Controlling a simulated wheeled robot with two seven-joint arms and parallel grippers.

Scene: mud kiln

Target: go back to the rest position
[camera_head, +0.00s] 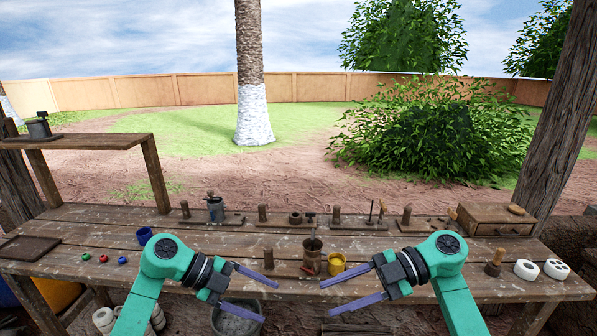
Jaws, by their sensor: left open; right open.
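My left gripper (246,287) is open and empty, with its purple fingers spread, over the front edge of the wooden workbench (90,232). My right gripper (342,292) is open and empty too, its fingers pointing left, also near the front edge. The two grippers face each other with a gap between them. A brown pot (312,262) with a tool in it and a yellow mug (336,264) stand on the bench between and just beyond them. Neither gripper appears to hold anything.
A blue cup (144,236) and small coloured balls (103,259) are on the left. Wooden stands with pegs (295,218) line the back. A small drawer box (492,220), a wooden stamp (494,263) and white rings (526,269) are on the right. A bucket (237,318) stands below the front edge.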

